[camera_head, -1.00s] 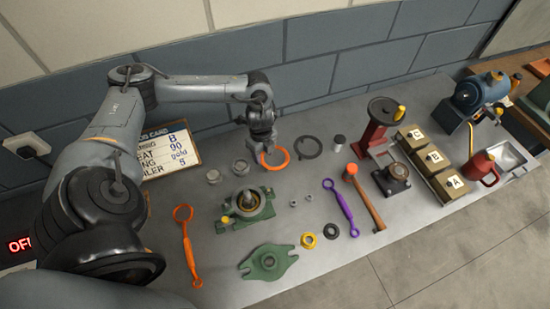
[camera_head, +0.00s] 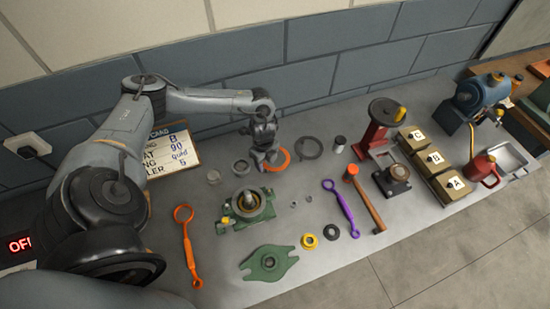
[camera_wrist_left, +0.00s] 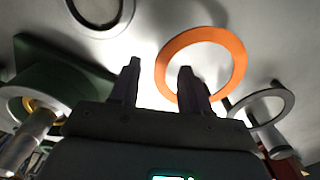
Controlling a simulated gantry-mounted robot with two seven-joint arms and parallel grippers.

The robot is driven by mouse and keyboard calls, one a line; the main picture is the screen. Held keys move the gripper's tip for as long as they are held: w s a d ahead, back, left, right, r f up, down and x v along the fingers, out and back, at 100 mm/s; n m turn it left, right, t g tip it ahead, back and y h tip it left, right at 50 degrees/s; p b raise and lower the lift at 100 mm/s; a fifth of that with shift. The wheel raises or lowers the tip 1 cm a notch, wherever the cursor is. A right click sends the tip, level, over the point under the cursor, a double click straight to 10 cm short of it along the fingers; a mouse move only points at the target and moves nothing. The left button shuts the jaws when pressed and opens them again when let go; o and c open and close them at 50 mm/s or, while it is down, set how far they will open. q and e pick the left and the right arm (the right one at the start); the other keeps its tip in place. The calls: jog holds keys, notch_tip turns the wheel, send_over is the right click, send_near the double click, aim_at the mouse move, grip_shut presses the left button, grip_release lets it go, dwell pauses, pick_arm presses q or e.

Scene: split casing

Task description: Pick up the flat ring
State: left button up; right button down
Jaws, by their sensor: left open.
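An orange flat ring (camera_head: 286,158) lies on the grey bench, partly hidden by my left gripper. My left gripper (camera_head: 265,166) points down at the ring's left side. In the left wrist view my left gripper (camera_wrist_left: 158,80) is open with nothing between its fingers. The orange ring (camera_wrist_left: 236,55) shows beyond the fingertips, with the right finger in front of its lower left part. I cannot tell whether that finger touches it. My right gripper is not in view.
A dark grey ring (camera_head: 321,147) lies right of the orange one, and a grey ring (camera_head: 241,167) lies to its left. A green casing part (camera_head: 225,220) stands in front. A purple wrench (camera_head: 346,212) and a hammer (camera_head: 370,203) lie to the right.

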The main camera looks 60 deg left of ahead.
pick_arm(q)
jog(key=shift+f, duration=0.25)
dwell(0.3)
jog(key=shift+c, duration=0.3)
grip_shut()
